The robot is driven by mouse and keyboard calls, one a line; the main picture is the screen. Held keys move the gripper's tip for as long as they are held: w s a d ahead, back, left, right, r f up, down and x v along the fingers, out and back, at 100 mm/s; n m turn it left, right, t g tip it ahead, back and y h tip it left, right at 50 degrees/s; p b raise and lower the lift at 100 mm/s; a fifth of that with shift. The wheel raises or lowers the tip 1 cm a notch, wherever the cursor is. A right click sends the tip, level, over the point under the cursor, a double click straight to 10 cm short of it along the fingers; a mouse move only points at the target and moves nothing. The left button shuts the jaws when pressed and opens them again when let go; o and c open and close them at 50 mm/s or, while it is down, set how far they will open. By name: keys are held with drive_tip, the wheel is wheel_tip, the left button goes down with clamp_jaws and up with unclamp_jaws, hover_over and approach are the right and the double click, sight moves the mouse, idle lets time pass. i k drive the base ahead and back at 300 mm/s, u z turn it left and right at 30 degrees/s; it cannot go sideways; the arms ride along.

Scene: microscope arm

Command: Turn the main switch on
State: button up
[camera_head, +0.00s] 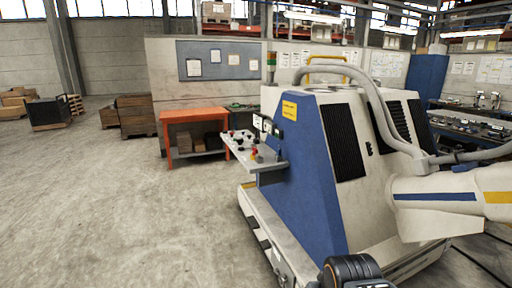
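A large white and blue machine (312,150) stands right of centre, its side slanting down to a wide base. A control panel (240,143) juts out from its left side and carries several small dark, white and red knobs or levers. A red knob (254,154) stands near the panel's front edge. I cannot tell which control is the main switch, or its position; the parts are too small. My gripper is not in view. A dark ribbed part at the bottom edge is cut off, and I cannot tell what it is.
An orange workbench (194,116) stands behind the panel, with wooden crates (136,112) further left. A thick grey hose (384,115) runs over the machine to a white cylindrical arm at the right. Open concrete floor (130,210) lies at the left and front.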

sight(255, 152)
drive_tip(key=u, duration=0.05)
drive_tip(key=i, duration=0.4)
drive_tip(key=u, duration=0.9)
drive_tip(key=i, duration=1.35)
drive_tip(key=u, duration=0.35)
drive_tip(key=i, duration=1.1)
drive_tip(key=z, duration=1.3)
drive_tip(key=i, duration=0.85)
drive_tip(key=z, duration=0.8)
